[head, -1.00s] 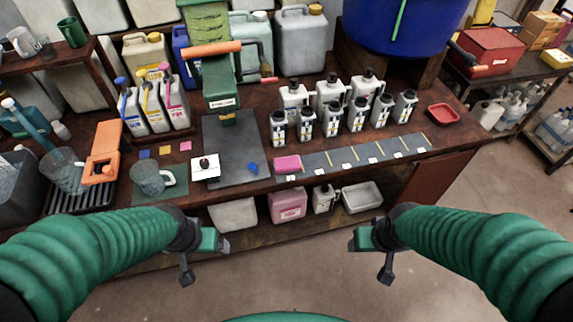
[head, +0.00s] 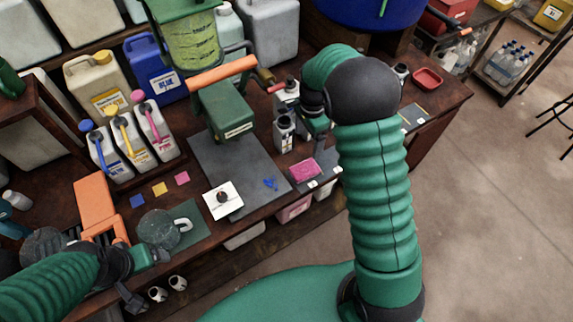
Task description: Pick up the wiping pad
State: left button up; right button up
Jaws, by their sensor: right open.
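The wiping pad, seemingly the pink rectangle (head: 304,172), lies flat at the left end of the dark strip along the bench's front edge. My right gripper (head: 321,148) is open and empty, pointing down above and just behind the pad, apart from it as far as I can see. Its arm hides much of the strip and most of the bottles behind it. My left gripper (head: 142,277) is low at the left, by the bench's front edge, away from the pad. I cannot tell how its fingers stand.
A small black-and-white bottle (head: 284,133) stands close beside my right gripper. The green press (head: 224,105) with an orange handle stands left of it. A red tray (head: 428,79) is at the right.

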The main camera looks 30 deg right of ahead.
notch_tip(320, 180, down, 5)
jog(key=s+d, duration=0.1)
send_over(307, 167)
notch_tip(307, 167, down, 4)
jog(key=shift+s+a+r, duration=0.1)
jog(key=shift+s+a, duration=0.05)
jog(key=shift+a+f, duration=0.95)
jog(key=shift+f, duration=0.3)
jog(key=f, duration=0.2)
jog(key=d+f, duration=0.1)
jog(key=shift+d+f, duration=0.15)
jog(key=shift+f, duration=0.2)
jog(key=shift+d+f, duration=0.2)
jog(key=shift+d, duration=0.15)
jog(key=shift+a+r, duration=0.25)
jog(key=shift+a, duration=0.3)
jog(key=c, duration=0.7)
jog(key=shift+a, duration=0.15)
jog(key=c, duration=0.5)
jog(key=shift+c, duration=1)
jog(key=shift+d, duration=0.4)
jog(key=shift+c, duration=0.2)
pick_arm(q)
jog(key=shift+s+d+r, duration=0.2)
jog(key=shift+s+d, duration=0.25)
jog(key=shift+d, duration=0.15)
